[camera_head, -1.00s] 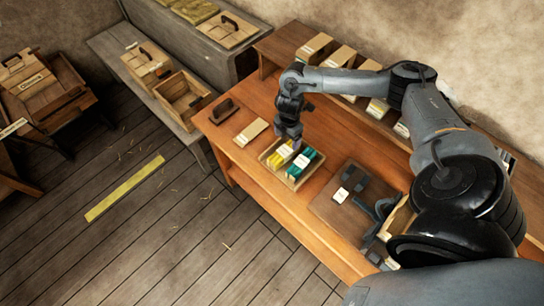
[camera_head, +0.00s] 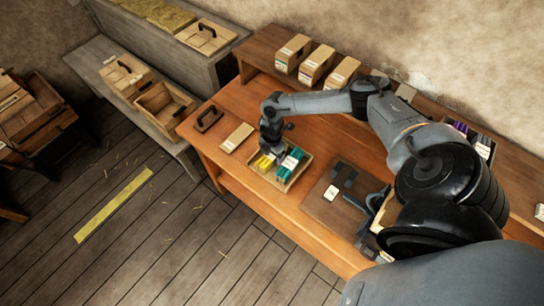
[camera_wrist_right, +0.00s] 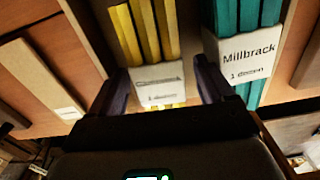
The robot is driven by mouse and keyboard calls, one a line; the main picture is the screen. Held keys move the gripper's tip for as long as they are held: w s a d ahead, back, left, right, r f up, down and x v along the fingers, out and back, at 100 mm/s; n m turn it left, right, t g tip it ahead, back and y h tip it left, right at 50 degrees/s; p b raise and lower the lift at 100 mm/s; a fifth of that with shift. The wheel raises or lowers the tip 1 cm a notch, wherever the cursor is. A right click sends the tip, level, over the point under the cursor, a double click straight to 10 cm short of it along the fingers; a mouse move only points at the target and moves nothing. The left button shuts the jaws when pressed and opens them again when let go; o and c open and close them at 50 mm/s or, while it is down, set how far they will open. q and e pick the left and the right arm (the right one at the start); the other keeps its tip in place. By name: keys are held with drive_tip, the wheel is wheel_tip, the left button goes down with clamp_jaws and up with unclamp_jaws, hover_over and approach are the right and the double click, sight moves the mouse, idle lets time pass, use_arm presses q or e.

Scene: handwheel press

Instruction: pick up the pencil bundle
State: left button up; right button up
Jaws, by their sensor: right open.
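A yellow pencil bundle (camera_head: 262,164) with a white paper band lies in a shallow wooden tray (camera_head: 283,188) on the bench. A teal pencil bundle (camera_head: 292,164) lies beside it, its band reading "Millbrack 1 dozen". My right gripper (camera_head: 271,148) is directly over the yellow side of the tray. In the right wrist view, my open right gripper (camera_wrist_right: 160,75) has one finger on each side of the yellow bundle's band (camera_wrist_right: 158,85). The right finger is in the gap beside the teal bundle (camera_wrist_right: 242,45). Whether the fingers touch the bundle cannot be told. My left gripper is not in view.
A pale box (camera_head: 237,137) and a dark-handled block (camera_head: 209,118) lie left of the tray. A brown board with dark metal parts (camera_head: 330,195) lies to its right. Several cartons (camera_head: 316,64) stand on the raised back shelf.

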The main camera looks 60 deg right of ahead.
drive_tip(key=shift+f, duration=0.1)
drive_tip(key=c, duration=1.2)
